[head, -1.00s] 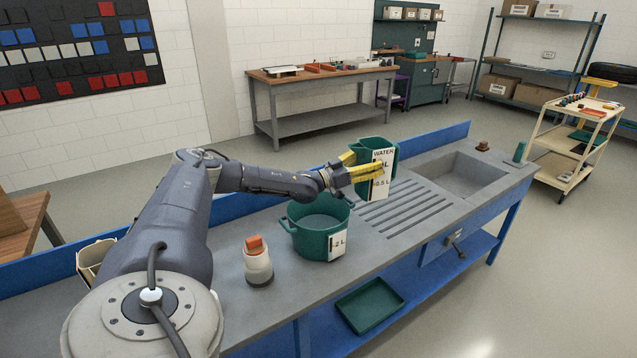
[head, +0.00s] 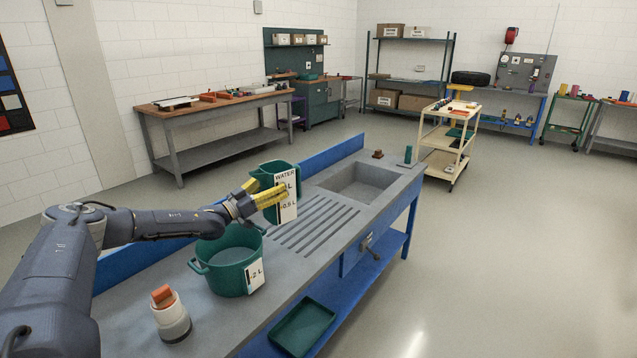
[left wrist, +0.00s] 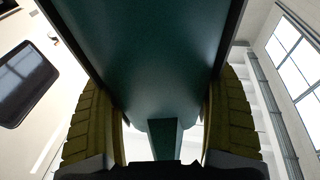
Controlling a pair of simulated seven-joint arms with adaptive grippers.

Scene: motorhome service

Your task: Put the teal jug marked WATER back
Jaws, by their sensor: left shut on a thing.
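The teal jug marked WATER (head: 284,179) is in the head view, with a white scale label on its side. My left gripper (head: 266,195) is shut on it, with yellow fingers on either side, and holds it upright above the grey ribbed drainboard. In the left wrist view the jug's teal wall (left wrist: 150,60) fills the middle between the yellow finger pads. Whether the jug's base touches the counter is hard to tell. My right gripper is not in view.
A larger teal pot (head: 233,262) marked 2 L stands on the counter, just below the jug in the picture. A white container with an orange top (head: 170,315) stands nearer. The sink (head: 365,184) lies beyond the drainboard. A green tray (head: 303,327) sits on the blue lower shelf.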

